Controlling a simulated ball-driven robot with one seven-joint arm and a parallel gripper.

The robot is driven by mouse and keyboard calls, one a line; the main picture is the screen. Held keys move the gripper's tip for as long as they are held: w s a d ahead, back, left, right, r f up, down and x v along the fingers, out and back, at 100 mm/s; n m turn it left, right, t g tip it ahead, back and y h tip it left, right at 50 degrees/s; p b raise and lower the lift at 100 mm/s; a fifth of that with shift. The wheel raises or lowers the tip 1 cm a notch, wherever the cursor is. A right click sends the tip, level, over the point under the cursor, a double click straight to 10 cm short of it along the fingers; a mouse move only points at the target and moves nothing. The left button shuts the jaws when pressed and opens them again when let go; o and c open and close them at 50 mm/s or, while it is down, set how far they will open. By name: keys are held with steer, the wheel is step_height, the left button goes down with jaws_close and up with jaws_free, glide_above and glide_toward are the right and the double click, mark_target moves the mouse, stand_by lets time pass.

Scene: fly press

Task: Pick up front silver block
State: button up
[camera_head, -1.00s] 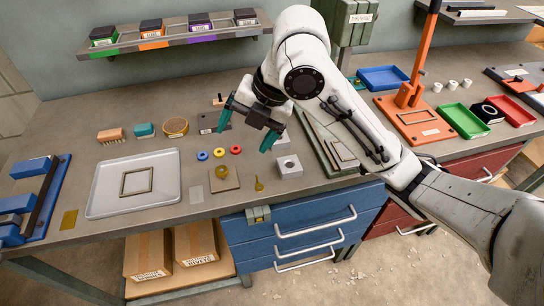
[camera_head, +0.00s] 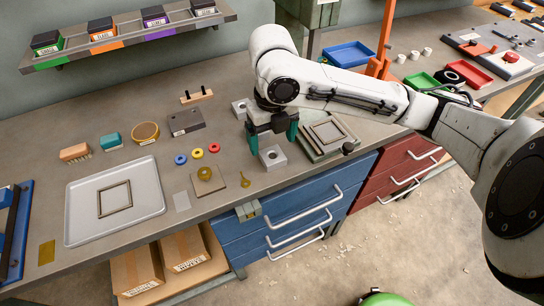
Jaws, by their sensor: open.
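The front silver block (camera_head: 272,158) is a square grey block with a round dark hole in its top. It sits on the bench near the front edge, above the blue drawers. A second silver block (camera_head: 239,106) stands farther back, partly hidden by my arm. My gripper (camera_head: 273,142) points down with its two teal fingers apart. From this view it appears above and slightly behind the front block, one finger toward each side. I cannot tell its exact height. Nothing is between the fingers.
To the left lie a tan plate with a brass ring (camera_head: 205,179), a brass key-like piece (camera_head: 245,179) and small coloured rings (camera_head: 198,153). Stacked frames (camera_head: 326,135) lie close on the right. A dark grey block (camera_head: 185,121) is behind.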

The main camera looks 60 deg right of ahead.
mark_target(273, 156)
step_height(273, 156, down, 5)
steer(key=shift+r, duration=0.1)
steer(key=shift+c, duration=0.3)
steer(key=c, duration=1.2)
